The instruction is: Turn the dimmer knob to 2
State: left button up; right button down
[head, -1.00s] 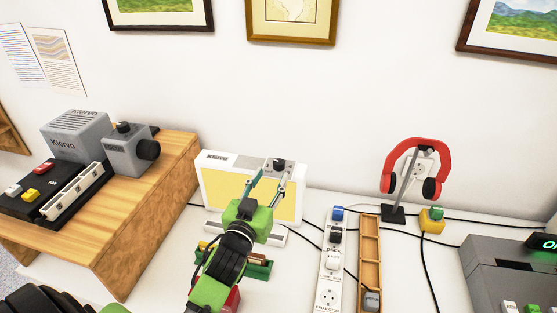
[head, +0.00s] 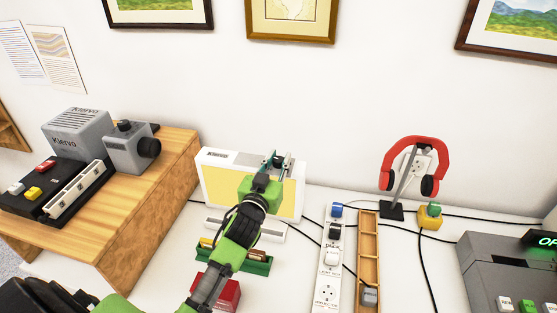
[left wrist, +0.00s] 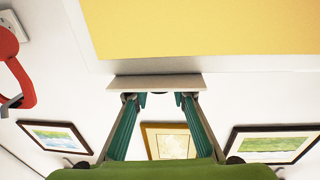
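The light panel (head: 218,180) stands upright at the back of the desk, with a white frame and a yellow face. Its yellow face also fills the top of the left wrist view (left wrist: 200,25). A dark knob (head: 279,161) at its top right edge is mostly covered by my left gripper (head: 277,158); its setting cannot be read. In the left wrist view, the two teal fingers (left wrist: 161,99) stand apart just below a pale ledge (left wrist: 155,82) of the panel. No knob shows between them, and contact is not clear. My right gripper is out of view.
A power strip (head: 327,270) and wooden tray (head: 369,240) lie right of the panel. Red headphones (head: 412,145) hang on a stand behind them. A wooden stand with a grey device (head: 78,132) is at left. A green tray (head: 260,265) and red box (head: 225,292) lie below my arm.

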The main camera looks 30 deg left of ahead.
pick_arm(q)
jog(key=shift+r+m+h+p, duration=0.2)
jog(key=shift+m+h+p, duration=0.5)
jog(key=shift+h+p, duration=0.25)
jog(key=m+h+p, duration=0.1)
jog(key=m+h, duration=0.1)
jog(key=h, duration=0.1)
jog(key=shift+a+f, duration=0.1)
jog(key=shift+a, duration=0.05)
jog(key=m+h, duration=0.2)
jog(key=h, duration=0.1)
jog(key=shift+f+g+h+b, duration=0.15)
jog(key=shift+g+h+b, duration=0.1)
jog(key=shift+g+b, duration=0.1)
jog(key=shift+m+g+h+b, duration=0.65)
jog(key=shift+m+h+b, duration=0.4)
jog(key=shift+h, duration=0.55)
jog(key=o, duration=1.1)
jog(key=shift+o, duration=0.2)
